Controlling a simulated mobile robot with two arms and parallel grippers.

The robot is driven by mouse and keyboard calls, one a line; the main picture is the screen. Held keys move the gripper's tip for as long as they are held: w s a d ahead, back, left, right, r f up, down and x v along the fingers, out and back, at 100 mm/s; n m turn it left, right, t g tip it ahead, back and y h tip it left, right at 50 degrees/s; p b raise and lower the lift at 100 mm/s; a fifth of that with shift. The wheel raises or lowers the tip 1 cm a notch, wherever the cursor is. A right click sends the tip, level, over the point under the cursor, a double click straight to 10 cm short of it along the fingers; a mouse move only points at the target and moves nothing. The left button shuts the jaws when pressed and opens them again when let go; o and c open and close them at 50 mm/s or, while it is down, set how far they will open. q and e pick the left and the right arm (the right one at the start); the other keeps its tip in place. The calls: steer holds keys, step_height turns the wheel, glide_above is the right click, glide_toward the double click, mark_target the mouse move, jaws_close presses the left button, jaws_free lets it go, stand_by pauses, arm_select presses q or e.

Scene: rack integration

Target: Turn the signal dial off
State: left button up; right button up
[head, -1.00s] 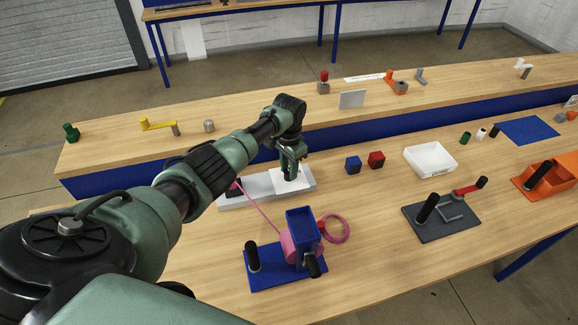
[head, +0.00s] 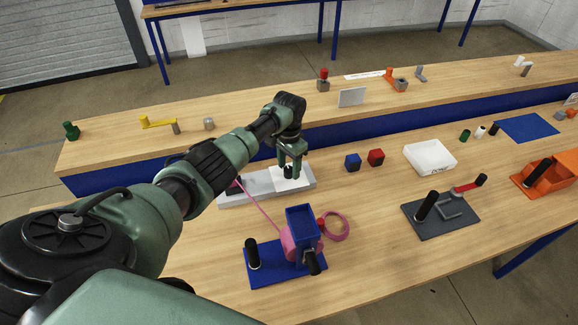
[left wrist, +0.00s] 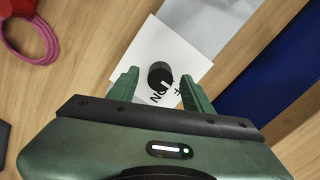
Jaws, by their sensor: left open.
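The signal dial is a round black knob (left wrist: 160,74) on a white plate (left wrist: 148,46), with ON lettering beside it and a partly hidden second label. In the head view the knob (head: 288,171) stands on the white plate at the right part of a pale grey base (head: 236,200). My left gripper (head: 291,167) is over the plate, pointing down. In the left wrist view its open fingers (left wrist: 159,82) are on either side of the knob, with gaps visible. I cannot tell how far above the plate the fingertips are. My right gripper is not in view.
A blue fixture (head: 287,265) with a pink cable and ring stands in front of the dial base. A raised wooden shelf (head: 240,128) runs behind.

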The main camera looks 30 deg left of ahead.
mark_target(289, 169)
arm_select(q)
step_height(289, 169, up, 8)
steer(key=shift+f+b, duration=0.1)
steer(key=shift+b, duration=0.5)
